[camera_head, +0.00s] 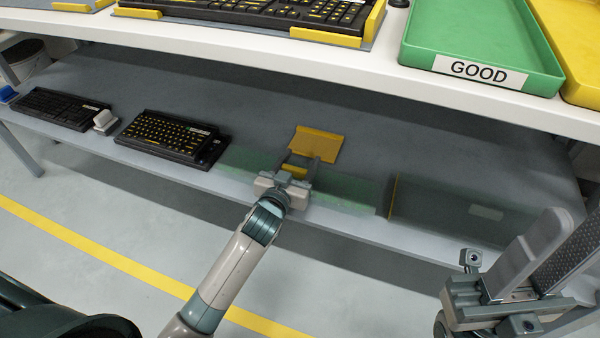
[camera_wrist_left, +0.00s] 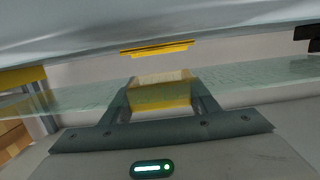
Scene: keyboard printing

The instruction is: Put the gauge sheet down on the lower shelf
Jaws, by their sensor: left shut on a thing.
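The gauge sheet (camera_head: 345,190) is a clear, greenish pane with a yellow grip. My left gripper (camera_head: 300,167) is shut on its yellow grip, and the pane spreads to both sides of the fingers over the lower shelf (camera_head: 340,112). The left wrist view shows the yellow grip (camera_wrist_left: 160,92) between the fingertips and the pane (camera_wrist_left: 255,75) reaching left and right. Whether the pane touches the shelf I cannot tell. My right gripper (camera_head: 545,262) is at the lower right, empty, with its fingers apart.
A yellow piece (camera_head: 318,143) shows just beyond my left fingertips. Two dark keyboards (camera_head: 172,137) (camera_head: 50,107) lie on the shelf to the left. Another clear pane with a yellow edge (camera_head: 480,212) is on the right. The white worktop (camera_head: 330,55) overhangs the shelf, carrying a green GOOD tray (camera_head: 480,35).

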